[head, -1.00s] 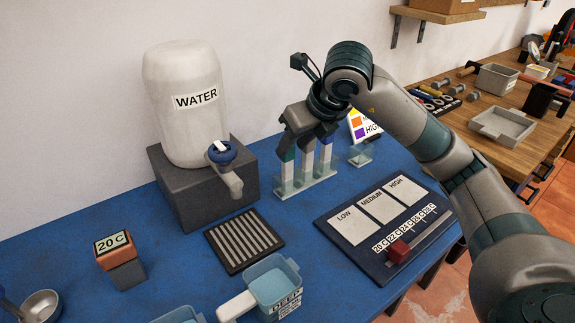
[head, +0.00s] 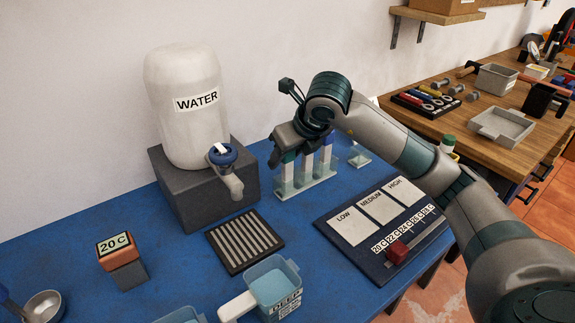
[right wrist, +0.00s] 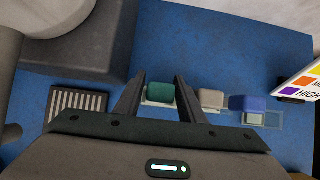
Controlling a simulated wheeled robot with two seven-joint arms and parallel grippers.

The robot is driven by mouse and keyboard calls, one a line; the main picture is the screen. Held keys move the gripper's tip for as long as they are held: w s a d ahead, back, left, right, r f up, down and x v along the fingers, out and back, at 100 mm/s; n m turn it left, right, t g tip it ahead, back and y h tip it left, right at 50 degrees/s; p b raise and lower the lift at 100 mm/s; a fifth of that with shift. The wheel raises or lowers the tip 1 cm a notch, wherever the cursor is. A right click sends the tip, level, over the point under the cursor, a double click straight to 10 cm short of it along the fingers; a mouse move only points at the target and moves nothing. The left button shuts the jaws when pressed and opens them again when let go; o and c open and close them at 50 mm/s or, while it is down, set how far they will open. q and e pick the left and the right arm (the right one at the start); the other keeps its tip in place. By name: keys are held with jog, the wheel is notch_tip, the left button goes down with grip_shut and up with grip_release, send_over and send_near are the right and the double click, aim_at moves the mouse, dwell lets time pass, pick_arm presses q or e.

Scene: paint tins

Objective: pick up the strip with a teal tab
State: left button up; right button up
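The strip with a teal tab (head: 287,173) stands upright at the left end of a clear rack (head: 318,182) on the blue table. My right gripper (head: 284,148) is right over it in the head view. In the right wrist view the teal tab (right wrist: 160,92) lies between the two open fingers of the gripper (right wrist: 160,78), with small gaps on both sides. Two more strips stand beside it in the rack, with a beige tab (right wrist: 212,98) and a blue tab (right wrist: 247,103). My left gripper is not in view.
A water tank (head: 185,110) on a grey block (head: 190,190) stands close left of the rack. A ridged tray (head: 244,241), a blue jug (head: 272,285) and a level chart board (head: 350,235) are in front. A colour card (right wrist: 305,85) stands right of the strips.

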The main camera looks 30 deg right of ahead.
jog(key=shift+x, duration=0.95)
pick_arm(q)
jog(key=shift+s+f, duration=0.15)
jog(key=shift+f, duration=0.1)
pick_arm(e)
jog(key=c, duration=0.8)
